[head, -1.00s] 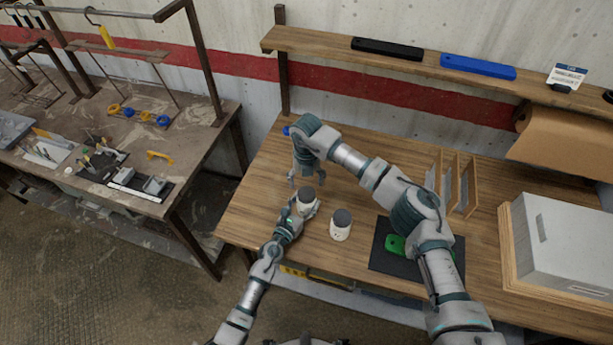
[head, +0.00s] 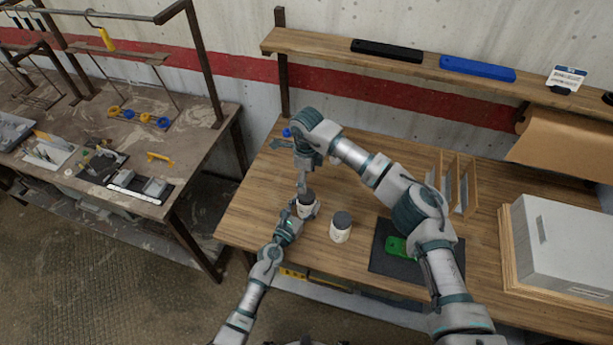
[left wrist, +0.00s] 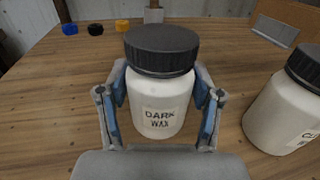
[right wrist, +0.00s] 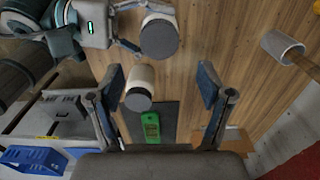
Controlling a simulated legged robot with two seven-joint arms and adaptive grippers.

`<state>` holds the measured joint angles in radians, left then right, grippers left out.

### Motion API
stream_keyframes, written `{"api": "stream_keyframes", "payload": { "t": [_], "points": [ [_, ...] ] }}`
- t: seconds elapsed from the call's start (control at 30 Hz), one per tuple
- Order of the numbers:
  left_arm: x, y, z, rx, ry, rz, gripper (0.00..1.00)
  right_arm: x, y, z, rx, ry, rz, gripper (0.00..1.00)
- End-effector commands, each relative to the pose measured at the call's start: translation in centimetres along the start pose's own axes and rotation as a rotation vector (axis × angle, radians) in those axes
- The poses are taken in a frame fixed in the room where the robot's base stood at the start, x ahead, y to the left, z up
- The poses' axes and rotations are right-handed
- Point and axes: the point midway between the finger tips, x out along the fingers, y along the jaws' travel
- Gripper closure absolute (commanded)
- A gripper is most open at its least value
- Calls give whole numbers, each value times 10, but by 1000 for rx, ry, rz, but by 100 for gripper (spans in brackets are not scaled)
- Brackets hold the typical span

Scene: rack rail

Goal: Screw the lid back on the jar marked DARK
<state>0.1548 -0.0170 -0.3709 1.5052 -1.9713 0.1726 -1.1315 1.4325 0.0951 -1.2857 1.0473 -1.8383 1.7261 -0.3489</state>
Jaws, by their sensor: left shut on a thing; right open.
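The jar marked DARK WAX (left wrist: 160,110) is white and stands upright on the wooden table. Its dark ribbed lid (left wrist: 161,47) sits level on top; I cannot tell how tightly. My left gripper (left wrist: 160,118) is shut around the jar's body, below the lid. The held jar also shows in the head view (head: 306,208) and the right wrist view (right wrist: 158,37). My right gripper (right wrist: 160,88) is open and empty. In the head view its fingers (head: 302,184) are just above and behind the lid; any contact is unclear.
A second white jar with a dark lid (head: 341,228) stands right of the held jar; its label (left wrist: 303,138) is cut off. A green object (head: 397,246) lies on a dark mat (head: 388,266). A wooden rack (head: 465,188) and grey box (head: 565,250) stand to the right.

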Motion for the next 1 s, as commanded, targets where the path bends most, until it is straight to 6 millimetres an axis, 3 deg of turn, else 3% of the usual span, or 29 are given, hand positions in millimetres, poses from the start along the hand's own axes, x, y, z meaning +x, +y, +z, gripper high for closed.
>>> {"api": "stream_keyframes", "payload": {
  "t": [0.17, 0.6, 1.0],
  "points": [
    [0, 0, 0, 0, 0, 1, 100, 12, 0, 0, 2, 1, 1, 21],
    [0, 0, 0, 0, 0, 0, 100, 73, 0, 0, 3, 0, 2, 21],
    [0, 0, 0, 0, 0, 0, 100, 80, 0, 0, 2, 0, 0, 21]
  ]
}}
